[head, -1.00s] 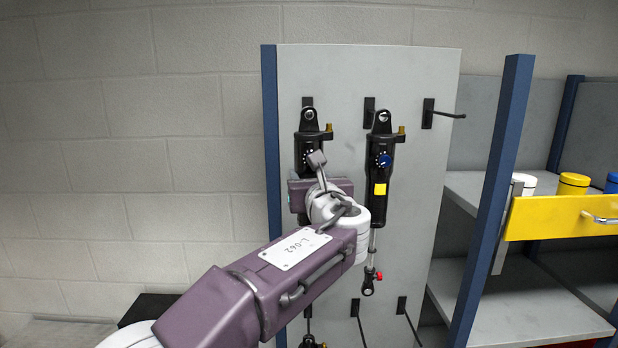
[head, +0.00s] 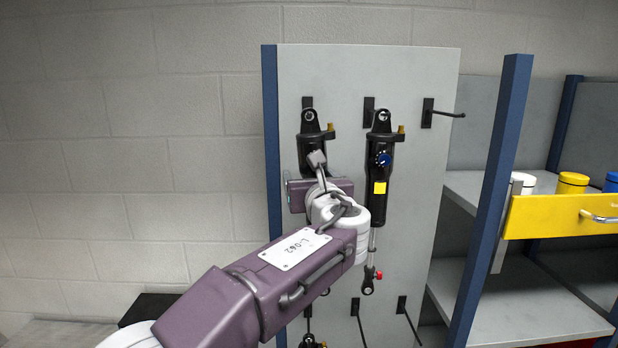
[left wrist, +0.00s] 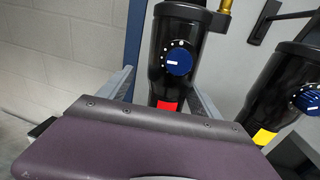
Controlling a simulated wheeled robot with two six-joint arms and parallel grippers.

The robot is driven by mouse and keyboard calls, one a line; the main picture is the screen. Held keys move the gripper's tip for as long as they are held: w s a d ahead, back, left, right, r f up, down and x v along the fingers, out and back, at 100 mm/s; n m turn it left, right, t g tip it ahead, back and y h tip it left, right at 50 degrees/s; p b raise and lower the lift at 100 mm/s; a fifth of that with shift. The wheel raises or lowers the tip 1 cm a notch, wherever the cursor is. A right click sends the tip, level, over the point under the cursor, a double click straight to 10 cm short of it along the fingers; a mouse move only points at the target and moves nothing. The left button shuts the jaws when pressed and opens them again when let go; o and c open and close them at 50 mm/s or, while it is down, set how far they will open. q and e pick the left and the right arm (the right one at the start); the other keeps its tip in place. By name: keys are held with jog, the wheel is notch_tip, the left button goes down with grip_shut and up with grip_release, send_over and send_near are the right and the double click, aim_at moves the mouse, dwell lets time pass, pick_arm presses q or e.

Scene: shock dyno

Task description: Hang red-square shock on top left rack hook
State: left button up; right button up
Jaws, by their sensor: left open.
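The red-square shock (head: 310,145) hangs at the top left hook (head: 307,102) of the grey rack panel, its upper eye at the hook. It leans slightly, with its lower end a little to the right. Its red square (left wrist: 168,105) and blue knob show in the left wrist view; my arm hides the square in the head view. My left gripper (head: 318,188) is in front of the shock's body. In the left wrist view its open fingers (left wrist: 163,92) stand on either side of the body. My right gripper is in neither view.
A yellow-square shock (head: 380,165) hangs close by on the top middle hook. The top right hook (head: 443,114) is empty. Lower hooks (head: 356,312) jut out below, one with another shock. A blue post (head: 490,200) and yellow drawer (head: 560,217) stand at right.

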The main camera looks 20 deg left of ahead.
pick_arm(q)
jog(key=b+v, duration=0.3)
jog(key=v, duration=0.6)
jog(key=shift+b, duration=0.35)
jog(key=shift+w, duration=0.1)
